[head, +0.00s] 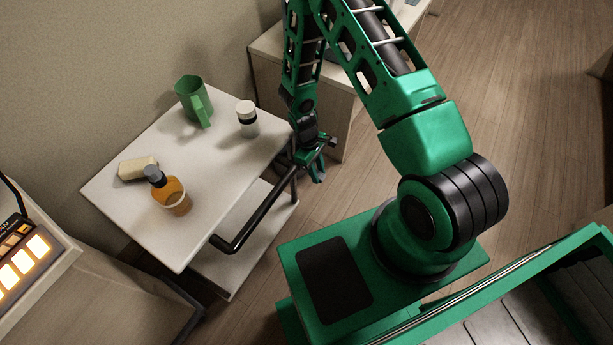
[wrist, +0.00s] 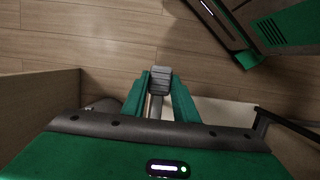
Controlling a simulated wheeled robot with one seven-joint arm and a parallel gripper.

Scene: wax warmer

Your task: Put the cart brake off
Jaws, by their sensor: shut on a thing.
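The cart has a white top (head: 222,168), a white lower shelf (head: 243,258) and a black push handle (head: 255,222) on its right side. My gripper (head: 317,168) is low beside the cart's far right corner, past the handle's far end. In the wrist view my gripper (wrist: 160,92) has its two green fingers on either side of a grey ribbed pad on a pale stem, which looks like the brake lever (wrist: 160,76). It is shut on this lever. In the head view I cannot make out the lever clearly, nor its position.
On the cart top stand a green mug (head: 190,100), a white jar with a dark band (head: 247,122), an amber bottle (head: 170,194) and a cream block (head: 137,168). A pale cabinet (head: 345,95) stands behind my gripper. Wooden floor (head: 530,120) is open at right.

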